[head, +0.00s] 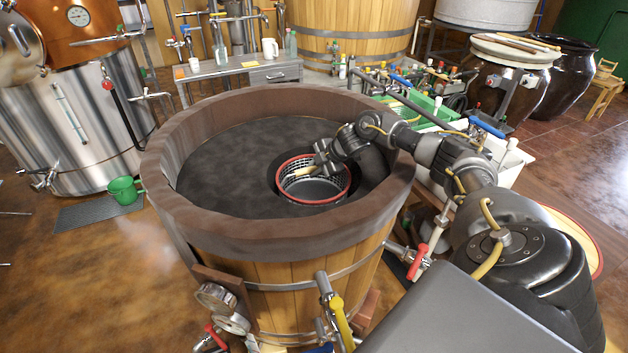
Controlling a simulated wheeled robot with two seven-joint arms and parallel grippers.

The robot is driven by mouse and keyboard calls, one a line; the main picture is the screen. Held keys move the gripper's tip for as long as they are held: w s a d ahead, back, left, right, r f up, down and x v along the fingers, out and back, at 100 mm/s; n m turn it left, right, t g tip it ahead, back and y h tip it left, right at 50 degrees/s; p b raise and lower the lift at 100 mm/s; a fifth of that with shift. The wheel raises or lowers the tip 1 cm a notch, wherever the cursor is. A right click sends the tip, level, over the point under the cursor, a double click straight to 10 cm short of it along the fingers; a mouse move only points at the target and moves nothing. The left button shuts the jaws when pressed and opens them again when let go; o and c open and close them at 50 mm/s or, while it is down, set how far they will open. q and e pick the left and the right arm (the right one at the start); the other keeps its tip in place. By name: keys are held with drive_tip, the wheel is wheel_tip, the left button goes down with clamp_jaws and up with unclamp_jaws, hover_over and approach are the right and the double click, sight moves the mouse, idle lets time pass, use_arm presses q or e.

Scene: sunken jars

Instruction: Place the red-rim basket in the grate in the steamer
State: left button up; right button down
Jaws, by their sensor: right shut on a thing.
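The red-rim basket (318,202) is a round mesh basket inside the wooden steamer (210,222). It appears roughly level, at a dark round opening in the dark grate (228,160), right of the middle. I cannot tell whether it rests in the opening or hangs just above it. The fingers and wrist hide part of the rim. My left gripper is not in view.
The steamer's thick brown rim stands higher than the grate all round, and my right arm passes over it. Valves and gauges (216,297) stick out at the front. A bench with bottles (240,76) stands behind.

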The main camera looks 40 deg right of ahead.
wheel_tip(320, 180, down, 5)
drive_tip(key=shift+r+p, duration=0.2)
drive_tip(key=shift+p, duration=0.3)
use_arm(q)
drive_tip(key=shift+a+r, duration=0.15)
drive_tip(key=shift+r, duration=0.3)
use_arm(e)
drive_tip(key=c, duration=1.3)
unclamp_jaws()
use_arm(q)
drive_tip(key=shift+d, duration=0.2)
use_arm(e)
drive_tip(key=shift+f+b, duration=0.4)
drive_tip(key=shift+b, duration=0.15)
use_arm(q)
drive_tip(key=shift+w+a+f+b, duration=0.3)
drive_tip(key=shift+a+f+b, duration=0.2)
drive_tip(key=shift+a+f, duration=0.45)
use_arm(e)
drive_tip(key=v, duration=1.1)
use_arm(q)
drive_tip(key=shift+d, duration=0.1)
